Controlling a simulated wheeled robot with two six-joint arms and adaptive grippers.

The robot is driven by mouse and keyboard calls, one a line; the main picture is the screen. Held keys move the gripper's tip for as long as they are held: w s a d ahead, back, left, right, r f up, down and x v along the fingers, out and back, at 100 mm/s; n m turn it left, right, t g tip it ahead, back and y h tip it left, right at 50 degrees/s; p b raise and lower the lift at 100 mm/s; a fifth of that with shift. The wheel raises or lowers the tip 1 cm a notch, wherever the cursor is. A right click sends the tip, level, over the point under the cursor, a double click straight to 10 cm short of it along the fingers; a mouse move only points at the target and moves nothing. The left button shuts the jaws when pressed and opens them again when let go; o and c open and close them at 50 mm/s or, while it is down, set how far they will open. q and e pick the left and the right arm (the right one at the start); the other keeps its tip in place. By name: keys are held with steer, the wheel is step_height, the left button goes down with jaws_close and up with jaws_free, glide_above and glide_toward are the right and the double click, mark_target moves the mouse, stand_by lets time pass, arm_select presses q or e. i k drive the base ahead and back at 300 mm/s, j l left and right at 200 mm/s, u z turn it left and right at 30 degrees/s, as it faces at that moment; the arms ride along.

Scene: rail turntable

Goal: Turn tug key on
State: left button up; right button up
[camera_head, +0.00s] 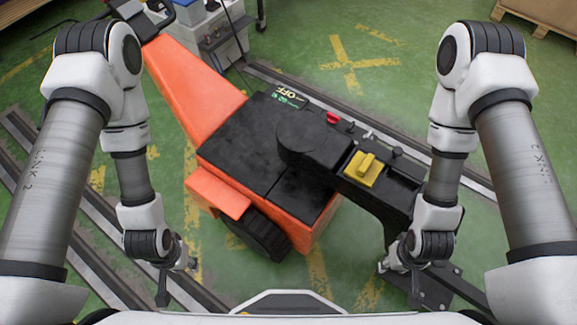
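The tug is an orange vehicle with a black top deck (240,135), in the middle of the head view. A small display reading OFF (290,95) lies at the deck's far edge. A black arm-like panel carries a red knob (333,118), a small silver piece (368,134) and a yellow block with a raised yellow handle (365,168). I cannot tell for sure which piece is the key. My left gripper (176,283) hangs low, left of the tug and apart from it. My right gripper (402,284) hangs below the panel's near right end. Their finger openings are unclear.
Rails (95,265) run across the green floor at the left, and another rail (310,105) passes behind the tug. A grey-white box with cables (218,40) stands behind the tug. A wooden pallet (545,12) is at the top right.

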mark_target(369, 135)
steer(key=i+l+z, duration=0.1)
steer(key=z, duration=1.5)
steer(key=i, duration=0.35)
